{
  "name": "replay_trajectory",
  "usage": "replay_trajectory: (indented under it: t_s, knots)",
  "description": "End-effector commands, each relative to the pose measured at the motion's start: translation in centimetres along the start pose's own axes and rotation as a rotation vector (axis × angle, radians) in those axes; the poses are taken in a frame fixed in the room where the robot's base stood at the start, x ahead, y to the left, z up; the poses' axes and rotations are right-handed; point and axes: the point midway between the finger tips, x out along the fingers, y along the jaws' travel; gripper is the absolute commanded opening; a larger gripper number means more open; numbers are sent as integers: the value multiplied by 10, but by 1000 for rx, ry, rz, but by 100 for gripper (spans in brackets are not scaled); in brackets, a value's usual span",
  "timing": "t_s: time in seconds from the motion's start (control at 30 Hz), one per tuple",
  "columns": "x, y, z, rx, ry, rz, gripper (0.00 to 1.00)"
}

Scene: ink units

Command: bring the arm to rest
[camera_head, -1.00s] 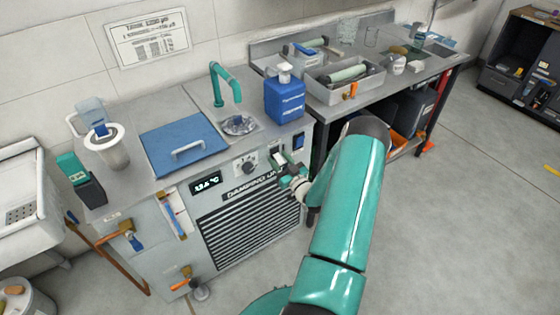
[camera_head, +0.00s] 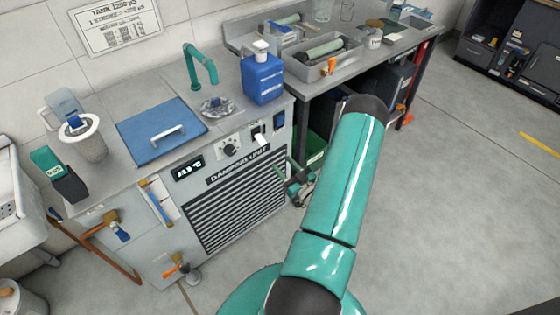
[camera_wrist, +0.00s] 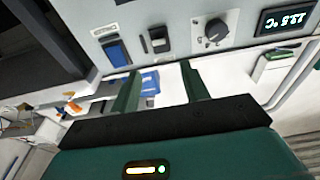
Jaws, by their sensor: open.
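My teal arm (camera_head: 342,190) reaches forward from the bottom of the head view, with its elbow bent. My gripper (camera_head: 297,187) is partly hidden behind the arm, in front of the right side of the damping unit (camera_head: 235,200). In the wrist view, the two dark green fingers of my gripper (camera_wrist: 158,88) stand apart with nothing between them. Beyond them the unit's panel shows a blue switch (camera_wrist: 116,52), a black switch (camera_wrist: 158,40), a round knob (camera_wrist: 212,32) and a lit display (camera_wrist: 287,18).
The unit's top carries a blue lid (camera_head: 160,133), a blue bottle (camera_head: 262,78), a teal tap (camera_head: 200,66) and a white cup (camera_head: 84,139). A bench (camera_head: 345,75) with trays adjoins at right. Open floor (camera_head: 450,200) lies to the right.

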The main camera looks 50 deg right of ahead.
Motion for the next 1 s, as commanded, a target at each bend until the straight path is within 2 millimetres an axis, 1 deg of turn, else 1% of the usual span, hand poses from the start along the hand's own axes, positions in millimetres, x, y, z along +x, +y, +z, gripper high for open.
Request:
replay_trajectory:
  t_s: [0.53,0.63,0.67,0.77,0.9,1.0]
  knots:
    - [0,0,0,-1,-1,-1,45]
    - [8,-1,-3,-14,-20,-11,45]
    - [13,-1,-5,-22,-32,-16,45]
    - [36,-4,-15,-66,-101,-42,45]
    - [79,-14,-38,-153,-237,-75,45]
    - [106,-24,-59,-212,-329,-85,45]
